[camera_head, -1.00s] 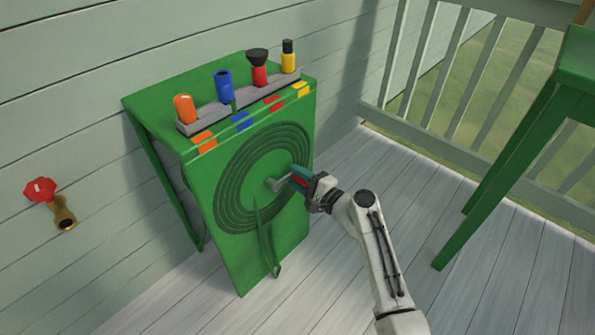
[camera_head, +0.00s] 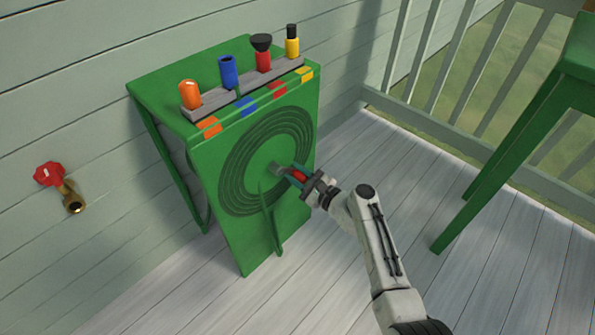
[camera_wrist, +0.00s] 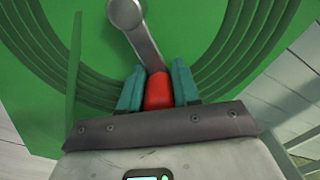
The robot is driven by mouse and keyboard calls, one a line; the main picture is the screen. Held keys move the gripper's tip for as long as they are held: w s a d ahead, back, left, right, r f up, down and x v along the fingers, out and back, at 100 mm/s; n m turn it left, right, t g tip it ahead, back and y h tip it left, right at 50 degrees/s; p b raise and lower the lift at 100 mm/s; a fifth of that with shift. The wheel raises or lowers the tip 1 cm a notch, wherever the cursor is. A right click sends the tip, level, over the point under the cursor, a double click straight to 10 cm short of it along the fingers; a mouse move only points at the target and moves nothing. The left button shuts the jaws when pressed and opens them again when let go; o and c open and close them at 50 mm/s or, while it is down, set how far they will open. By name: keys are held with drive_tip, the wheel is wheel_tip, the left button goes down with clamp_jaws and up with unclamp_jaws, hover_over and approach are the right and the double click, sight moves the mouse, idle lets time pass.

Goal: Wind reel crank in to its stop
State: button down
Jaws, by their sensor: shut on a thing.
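The reel crank (camera_head: 279,168) is a grey metal arm with a red handle, mounted at the middle of the coiled green hose (camera_head: 235,195) on the front of the green reel box (camera_head: 230,235). My gripper (camera_head: 300,175) is shut on the crank's red handle (camera_wrist: 158,92), a teal finger on each side. In the wrist view the crank arm (camera_wrist: 142,42) runs from its round hub at the top down to the handle between the fingertips (camera_wrist: 158,88). In the head view the crank points right and slightly down from its hub. My fingers partly hide the handle.
Orange (camera_head: 189,93), blue (camera_head: 228,72), red (camera_head: 262,58) and yellow (camera_head: 291,45) nozzles stand in a grey rack on the box top. A red-handled brass tap (camera_head: 60,185) is on the left wall. A green stool (camera_head: 500,165) stands at right. The deck between is clear.

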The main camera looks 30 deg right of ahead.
drive_tip(key=shift+w+a+r, duration=0.1)
drive_tip(key=shift+w+r, duration=0.1)
drive_tip(key=shift+r, duration=0.2)
drive_tip(key=c, duration=1.2)
unclamp_jaws()
drive_tip(key=o, duration=0.4)
drive_tip(key=shift+s+f, duration=0.1)
drive_tip(key=shift+f, duration=0.1)
drive_tip(key=p+v, duration=0.3)
drive_tip(key=v, duration=0.8)
